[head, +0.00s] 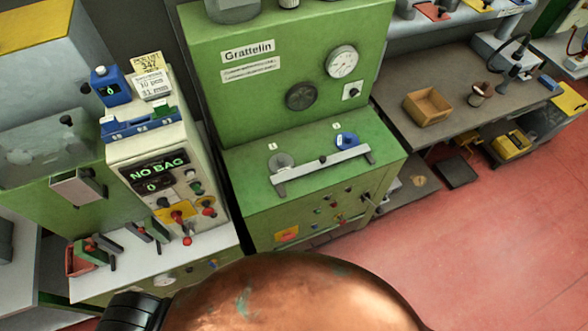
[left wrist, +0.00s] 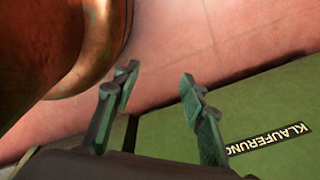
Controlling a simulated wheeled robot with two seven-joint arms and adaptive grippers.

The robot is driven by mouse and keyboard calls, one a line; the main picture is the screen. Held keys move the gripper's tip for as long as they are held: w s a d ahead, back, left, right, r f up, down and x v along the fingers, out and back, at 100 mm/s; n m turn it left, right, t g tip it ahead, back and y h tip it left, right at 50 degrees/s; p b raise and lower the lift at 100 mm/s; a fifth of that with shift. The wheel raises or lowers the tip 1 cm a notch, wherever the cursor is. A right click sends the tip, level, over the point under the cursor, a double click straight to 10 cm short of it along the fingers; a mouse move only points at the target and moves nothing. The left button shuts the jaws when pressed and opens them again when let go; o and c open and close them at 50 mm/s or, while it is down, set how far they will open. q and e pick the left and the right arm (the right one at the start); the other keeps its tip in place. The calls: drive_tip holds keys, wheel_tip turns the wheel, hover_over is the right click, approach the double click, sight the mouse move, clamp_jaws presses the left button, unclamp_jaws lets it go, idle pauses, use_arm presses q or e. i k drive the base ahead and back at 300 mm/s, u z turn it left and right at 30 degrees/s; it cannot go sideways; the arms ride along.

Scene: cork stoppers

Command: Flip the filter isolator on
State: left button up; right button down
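No switch carries a label I can read as the filter isolator. In the head view, the cream control box (head: 150,150) shows "NO BAG" and has several small knobs. Among them is a yellow plate (head: 177,213) with a red handle; its position is too small to tell. A small white switch plate (head: 351,91) sits on the green Grattelin machine (head: 220,110). My left gripper (left wrist: 158,95) shows in the left wrist view, its two fingers apart with nothing between them. It is clear of the control box. My right gripper is out of view.
A green panel lettered "KLAUFERUNG" (left wrist: 268,138) lies beside my left fingers. A white bar (head: 320,170) crosses the Grattelin machine's ledge. A wooden tray (head: 427,106) is on the right bench. Red floor (head: 480,240) is open at right.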

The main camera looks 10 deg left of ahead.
sight(288, 236)
drive_tip(key=z, duration=1.05)
drive_tip(key=k, duration=0.55)
drive_tip(key=u, duration=1.1)
